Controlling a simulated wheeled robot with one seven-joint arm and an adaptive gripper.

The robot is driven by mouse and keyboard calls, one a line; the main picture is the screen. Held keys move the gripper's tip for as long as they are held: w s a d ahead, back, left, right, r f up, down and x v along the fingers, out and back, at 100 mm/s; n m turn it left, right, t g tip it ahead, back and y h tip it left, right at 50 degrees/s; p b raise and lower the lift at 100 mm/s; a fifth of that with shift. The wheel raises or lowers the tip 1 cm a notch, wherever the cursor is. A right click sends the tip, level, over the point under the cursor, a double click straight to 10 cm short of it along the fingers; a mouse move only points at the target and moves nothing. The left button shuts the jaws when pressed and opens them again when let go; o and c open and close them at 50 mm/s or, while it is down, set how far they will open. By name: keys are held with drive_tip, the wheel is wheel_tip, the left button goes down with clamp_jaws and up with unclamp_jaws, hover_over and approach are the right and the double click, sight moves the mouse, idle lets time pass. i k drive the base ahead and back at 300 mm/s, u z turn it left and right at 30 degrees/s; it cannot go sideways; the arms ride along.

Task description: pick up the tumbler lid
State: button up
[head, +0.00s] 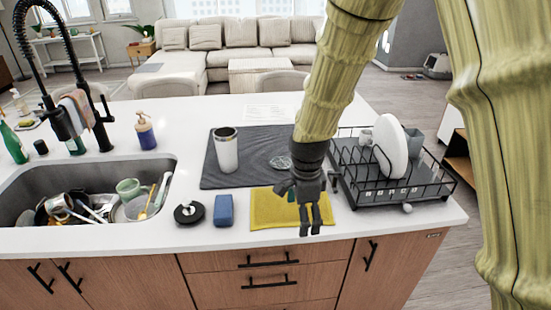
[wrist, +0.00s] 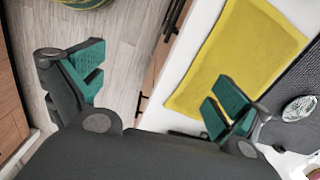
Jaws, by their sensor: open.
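The tumbler lid looks like a small clear, greyish disc. It lies flat on the dark drying mat (head: 238,172), left of my arm in the head view (head: 278,163), and shows at the right edge of the wrist view (wrist: 299,108). The white tumbler (head: 225,152) stands upright and open-topped on the mat, left of the lid. My gripper (head: 310,226) is open and empty, pointing down near the counter's front edge, in front of and right of the lid. In the wrist view its fingers (wrist: 158,90) are spread apart, with the lid outside them to the right.
A yellow cloth (head: 268,210) lies in front of the mat. A blue sponge (head: 224,210) and a black round piece (head: 189,212) sit to its left, beside the sink (head: 95,165) of dishes. A black dish rack (head: 400,190) with a white plate (head: 391,147) stands right of my gripper.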

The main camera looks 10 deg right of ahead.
sight(280, 163)
drive_tip(key=i, duration=1.25)
drive_tip(key=z, duration=0.05)
